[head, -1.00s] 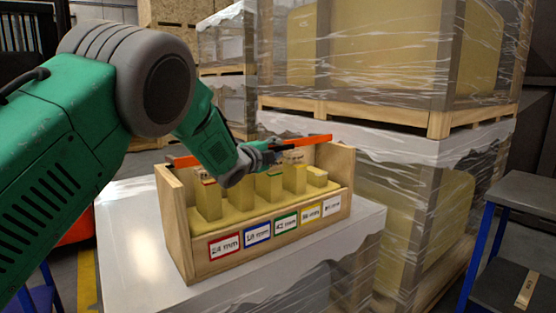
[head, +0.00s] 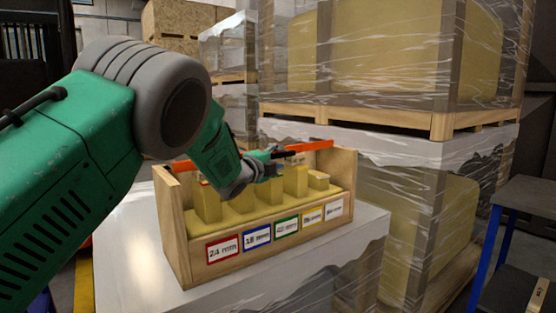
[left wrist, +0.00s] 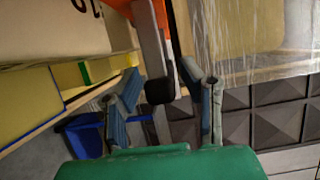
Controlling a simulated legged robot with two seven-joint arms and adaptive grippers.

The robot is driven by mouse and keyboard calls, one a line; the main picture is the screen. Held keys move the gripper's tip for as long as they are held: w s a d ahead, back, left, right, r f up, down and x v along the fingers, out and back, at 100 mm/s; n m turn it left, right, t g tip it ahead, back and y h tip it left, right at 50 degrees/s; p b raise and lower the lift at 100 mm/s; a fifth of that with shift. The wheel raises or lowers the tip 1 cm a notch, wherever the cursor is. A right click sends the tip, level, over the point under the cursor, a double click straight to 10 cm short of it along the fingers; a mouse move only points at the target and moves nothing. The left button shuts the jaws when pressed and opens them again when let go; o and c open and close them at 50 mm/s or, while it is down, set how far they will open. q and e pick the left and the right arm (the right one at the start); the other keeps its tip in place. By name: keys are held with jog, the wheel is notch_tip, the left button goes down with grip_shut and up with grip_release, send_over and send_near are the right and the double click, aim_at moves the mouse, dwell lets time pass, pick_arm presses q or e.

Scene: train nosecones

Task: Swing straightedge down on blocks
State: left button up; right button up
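An orange straightedge (head: 310,146) with a dark middle part (head: 284,154) spans the wooden box (head: 175,232) along its back, behind the blocks. Several yellow blocks (head: 207,204) of differing heights stand in a row in the box, above coloured size labels. My left gripper (head: 276,164) is at the straightedge's middle, above the blocks, and my arm hides part of both. In the left wrist view, my left gripper's fingers (left wrist: 168,98) are apart, with a grey bar with a black end (left wrist: 160,90) between them. Orange (left wrist: 189,68) shows beside it. My right gripper is not in view.
The box stands on a white-covered surface (head: 125,225). Wrapped pallet loads (head: 385,60) rise close behind and to the right of it. A dark table with blue legs (head: 530,205) is at the far right.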

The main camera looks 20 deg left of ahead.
pick_arm(q)
jog(key=shift+w, duration=0.1)
jog(key=shift+s+a+r, duration=0.1)
jog(key=shift+s+r, duration=0.05)
jog(key=shift+s, duration=0.4)
jog(key=s+a, duration=0.2)
jog(key=s, duration=0.8)
jog(key=shift+s+a+f, duration=0.15)
jog(key=shift+s+f, duration=0.1)
jog(key=shift+s, duration=0.15)
